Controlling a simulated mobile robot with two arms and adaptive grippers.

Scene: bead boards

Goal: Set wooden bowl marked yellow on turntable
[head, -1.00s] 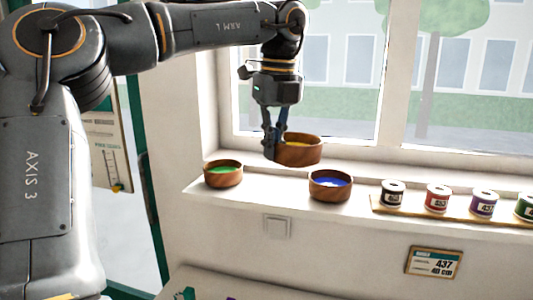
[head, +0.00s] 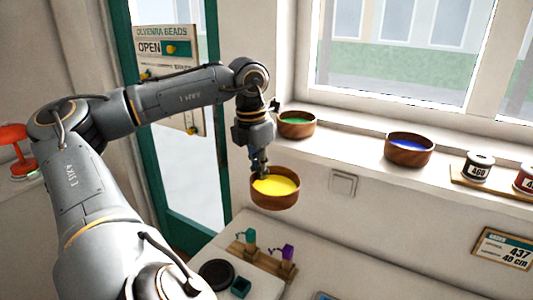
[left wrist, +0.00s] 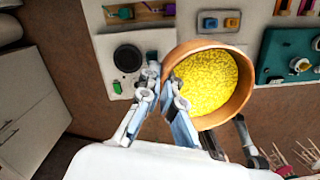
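The wooden bowl with yellow beads (head: 275,201) hangs in the air in front of the sill, above floor level and beyond the table's back edge in the head view. In the left wrist view the fingers (left wrist: 165,88) pinch the rim of the bowl (left wrist: 242,98), which looks about level and full. A round black disc (head: 216,274), which looks like the turntable, lies on the white table; it also shows in the left wrist view (left wrist: 128,59), left of the bowl and empty.
A bowl with green (head: 297,131) and a bowl with blue (head: 408,158) stand on the window sill, beside labelled spools (head: 479,167). Beside the disc are a small green box (head: 240,287) and a wooden rack (head: 262,262) with teal and purple items.

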